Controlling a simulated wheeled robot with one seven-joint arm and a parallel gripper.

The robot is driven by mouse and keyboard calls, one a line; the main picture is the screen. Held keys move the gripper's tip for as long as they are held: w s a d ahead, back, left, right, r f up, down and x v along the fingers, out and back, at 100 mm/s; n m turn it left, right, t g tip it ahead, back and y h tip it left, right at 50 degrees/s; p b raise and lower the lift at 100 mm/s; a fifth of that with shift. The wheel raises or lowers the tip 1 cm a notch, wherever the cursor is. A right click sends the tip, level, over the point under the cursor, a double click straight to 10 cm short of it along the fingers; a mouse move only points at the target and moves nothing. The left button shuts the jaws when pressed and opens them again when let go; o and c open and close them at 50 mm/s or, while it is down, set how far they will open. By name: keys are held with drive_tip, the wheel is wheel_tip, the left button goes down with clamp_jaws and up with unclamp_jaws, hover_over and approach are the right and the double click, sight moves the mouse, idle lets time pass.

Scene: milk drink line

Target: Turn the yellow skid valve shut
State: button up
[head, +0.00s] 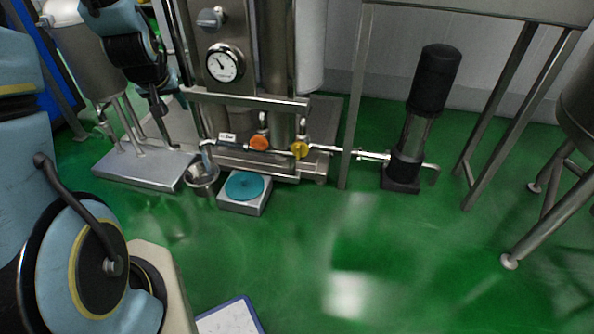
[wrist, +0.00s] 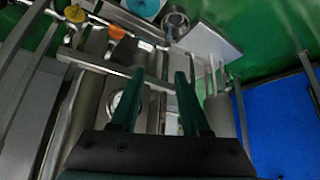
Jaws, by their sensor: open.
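The yellow skid valve (head: 299,150) is a round yellow handle on the low horizontal pipe at the front of the steel skid. It also shows near the top left of the wrist view (wrist: 75,13). My gripper (wrist: 160,75) is open, with nothing between its two dark green fingers. In the head view my gripper (head: 157,105) hangs at the upper left, well to the left of the yellow valve and not touching it. The valve's stem and exact handle angle are too small to tell.
An orange valve (head: 258,142) sits left of the yellow one on the same pipe. A steel frame bar (head: 250,100) runs above both. Below are a steel bucket (head: 202,175) and a scale with a teal disc (head: 244,186). A black pump (head: 425,110) stands right.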

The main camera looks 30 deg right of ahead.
drive_tip(key=w+d+f+m+t+h+b, duration=0.15)
drive_tip(key=w+d+f+b, duration=0.35)
drive_tip(key=d+f+b, duration=0.55)
drive_tip(key=m+t+h+b, duration=0.45)
drive_tip(key=h+b, duration=0.45)
drive_tip(key=b, duration=1.1)
approach(298, 153)
drive_tip(key=shift+t, duration=0.3)
drive_tip(key=b+x, duration=0.1)
drive_tip(key=x, duration=0.1)
drive_tip(key=b+x, duration=0.1)
drive_tip(key=x, duration=0.2)
drive_tip(key=b+x, duration=0.2)
drive_tip(key=shift+w+d+f, duration=0.15)
drive_tip(key=shift+d+f, duration=0.1)
drive_tip(key=shift+d, duration=0.05)
drive_tip(key=shift+w+d+r, duration=0.15)
drive_tip(key=shift+w+d, duration=0.15)
drive_tip(key=shift+w, duration=0.05)
clamp_jaws()
